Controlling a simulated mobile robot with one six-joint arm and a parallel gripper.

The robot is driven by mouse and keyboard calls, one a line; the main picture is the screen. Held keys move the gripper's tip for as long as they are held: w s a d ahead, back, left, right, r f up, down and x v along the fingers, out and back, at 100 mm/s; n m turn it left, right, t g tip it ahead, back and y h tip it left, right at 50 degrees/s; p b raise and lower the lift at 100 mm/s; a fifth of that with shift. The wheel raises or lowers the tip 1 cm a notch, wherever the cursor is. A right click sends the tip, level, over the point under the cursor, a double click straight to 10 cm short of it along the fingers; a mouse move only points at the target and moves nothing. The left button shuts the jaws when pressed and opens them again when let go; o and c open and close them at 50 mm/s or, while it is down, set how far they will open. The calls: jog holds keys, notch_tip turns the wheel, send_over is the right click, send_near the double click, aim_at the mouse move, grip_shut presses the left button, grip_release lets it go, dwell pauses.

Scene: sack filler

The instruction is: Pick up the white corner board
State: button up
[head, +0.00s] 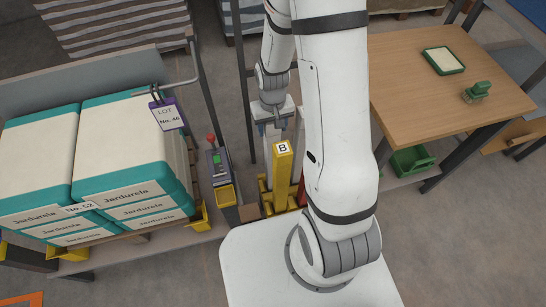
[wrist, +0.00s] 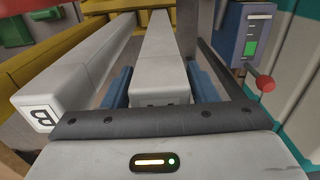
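The white corner board (wrist: 161,62) runs lengthwise down the middle of the wrist view, its near end close to my gripper's palm. My gripper (wrist: 160,80) has one blue finger on each side of this board. Narrow gaps seem to show between fingers and board, so it looks open around it. In the head view my gripper (head: 272,133) points down beside a yellow post (head: 282,170) with a "B" label on top. The white board is mostly hidden there by my gripper and the post.
A control box (head: 219,165) with a red-knobbed lever stands left of the posts; the lever is close on the right in the wrist view (wrist: 262,82). Stacked sacks (head: 125,140) fill the left. A wooden table (head: 430,85) stands right, with a green bin (head: 411,160) below.

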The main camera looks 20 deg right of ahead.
jog(key=c, duration=1)
jog(key=shift+c, duration=0.5)
jog(key=shift+r, duration=0.1)
